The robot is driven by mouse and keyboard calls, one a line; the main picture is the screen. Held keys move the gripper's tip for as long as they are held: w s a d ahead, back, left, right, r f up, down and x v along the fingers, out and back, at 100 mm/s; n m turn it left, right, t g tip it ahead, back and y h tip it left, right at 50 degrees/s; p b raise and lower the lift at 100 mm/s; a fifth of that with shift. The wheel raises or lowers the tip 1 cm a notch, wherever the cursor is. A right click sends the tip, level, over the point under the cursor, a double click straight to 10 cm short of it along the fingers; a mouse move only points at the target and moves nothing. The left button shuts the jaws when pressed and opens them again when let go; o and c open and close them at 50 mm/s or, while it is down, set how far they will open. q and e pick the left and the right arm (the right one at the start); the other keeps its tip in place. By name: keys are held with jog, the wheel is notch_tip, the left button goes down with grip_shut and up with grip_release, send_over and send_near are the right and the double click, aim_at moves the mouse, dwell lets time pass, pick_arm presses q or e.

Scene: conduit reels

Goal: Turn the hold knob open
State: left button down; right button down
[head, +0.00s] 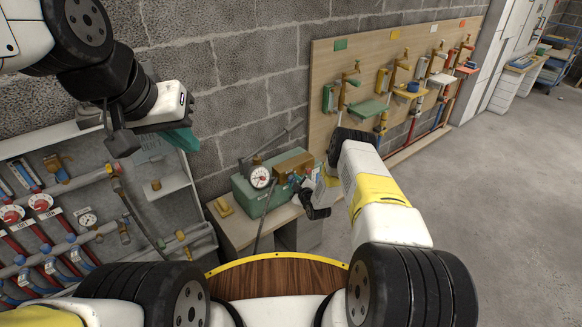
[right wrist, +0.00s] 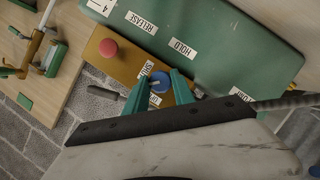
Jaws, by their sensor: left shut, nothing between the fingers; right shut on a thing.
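The green test unit (head: 244,194) with a brass block (head: 293,163) stands on a bench in the head view. In the right wrist view the brass block (right wrist: 125,64) carries a red knob (right wrist: 108,48) near the RELEASE label (right wrist: 141,22) and a blue knob (right wrist: 158,76) near the HOLD label (right wrist: 183,47). My right gripper (right wrist: 160,86) has its green fingers on either side of the blue knob and is shut on it. A small label beside the knob is partly hidden by a finger. My left gripper (head: 184,139) is shut and empty, raised at the upper left, away from the unit.
A round gauge (head: 260,177) and a lever handle (head: 275,140) are on the unit. A pipe rack (head: 100,180) with valves and hoses stands at left. A wooden board (head: 322,60) with several valve stations is on the wall. The floor (head: 510,180) at right is clear.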

jog(key=n+t, duration=0.1)
jog(key=n, duration=0.2)
jog(key=shift+a+f+n+t+h, duration=0.15)
jog(key=shift+n+t+h, duration=0.15)
jog(key=shift+t, duration=0.1)
jog(key=n+t, duration=0.1)
jog(key=n, duration=0.2)
jog(key=shift+n+t, duration=0.3)
jog(key=shift+f, duration=0.1)
jog(key=c, duration=1.1)
grip_release()
jog(key=shift+o, duration=0.2)
jog(key=shift+s, duration=0.1)
jog(key=s+d, duration=0.1)
jog(key=s, duration=0.6)
jog(key=shift+s+d, duration=0.25)
jog(key=shift+s, duration=0.05)
jog(key=shift+w, duration=0.1)
